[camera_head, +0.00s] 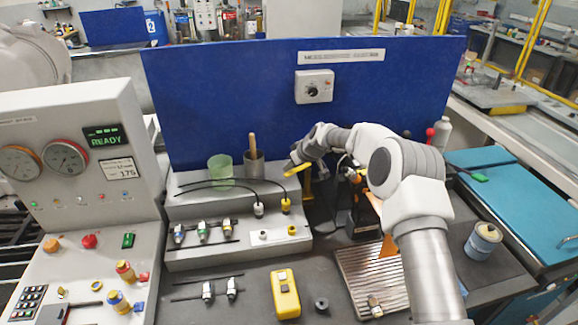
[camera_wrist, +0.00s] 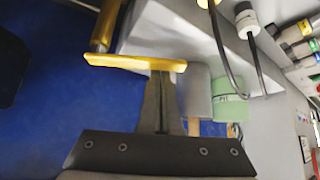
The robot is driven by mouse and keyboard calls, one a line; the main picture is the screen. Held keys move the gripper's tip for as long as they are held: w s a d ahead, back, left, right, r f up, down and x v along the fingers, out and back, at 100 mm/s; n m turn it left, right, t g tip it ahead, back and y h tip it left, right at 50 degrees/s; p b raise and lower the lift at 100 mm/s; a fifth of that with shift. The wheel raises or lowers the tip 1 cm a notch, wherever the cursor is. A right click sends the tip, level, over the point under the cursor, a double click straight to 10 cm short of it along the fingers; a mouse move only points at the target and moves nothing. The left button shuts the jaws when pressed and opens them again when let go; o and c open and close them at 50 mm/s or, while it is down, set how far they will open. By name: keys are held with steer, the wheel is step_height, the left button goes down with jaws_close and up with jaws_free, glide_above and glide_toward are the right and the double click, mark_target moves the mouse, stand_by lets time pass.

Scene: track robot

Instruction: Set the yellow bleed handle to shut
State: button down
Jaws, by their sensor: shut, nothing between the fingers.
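The yellow bleed handle (camera_wrist: 125,61) is a flat bar lying crosswise in the wrist view. Its left part meets a brass-coloured cylinder (camera_wrist: 106,25). In the head view the handle (camera_head: 296,169) shows as a short yellow bar, slightly tilted, in front of the blue panel. My gripper (camera_wrist: 160,74) is shut and empty, with its fingertips at the right part of the handle. I cannot tell whether they touch it. In the head view my gripper (camera_head: 297,155) is just above the handle, small and partly hidden by its own wrist.
A grey stepped stand (camera_head: 190,258) holds a green cup (camera_head: 220,168), a cup with a wooden-handled tool (camera_head: 254,166), black hoses and connectors. The blue panel (camera_head: 220,100) rises behind. A yellow device (camera_head: 285,293) and a ribbed tray (camera_head: 350,275) lie on the bench.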

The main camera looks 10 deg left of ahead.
steer(key=shift+f, duration=0.1)
steer(key=shift+s+d+n+b, duration=0.1)
steer(key=shift+d+n+b, duration=0.1)
steer(key=shift+n+b, duration=0.35)
steer(key=shift+s+d+b, duration=0.1)
steer(key=shift+b, duration=0.4)
steer(key=shift+s+d+f+n+g+y+b, duration=0.15)
steer(key=shift+d+n+g+y+b, duration=0.15)
steer(key=shift+g+b, duration=0.35)
steer(key=shift+s+d+n+g+y+b, duration=0.2)
steer(key=shift+d+n+g+y+b, duration=0.15)
steer(key=shift+n+b, duration=0.6)
steer(key=shift+s+d+r+n+g+b, duration=0.15)
steer(key=shift+d+n+g+b, duration=0.4)
steer(key=shift+d+n, duration=0.6)
steer(key=shift+s+d+r+n+g+b, duration=0.1)
steer(key=shift+d+n+g+b, duration=0.4)
steer(key=shift+d, duration=1.15)
steer(key=shift+w+d, duration=0.1)
steer(key=shift+d, duration=0.1)
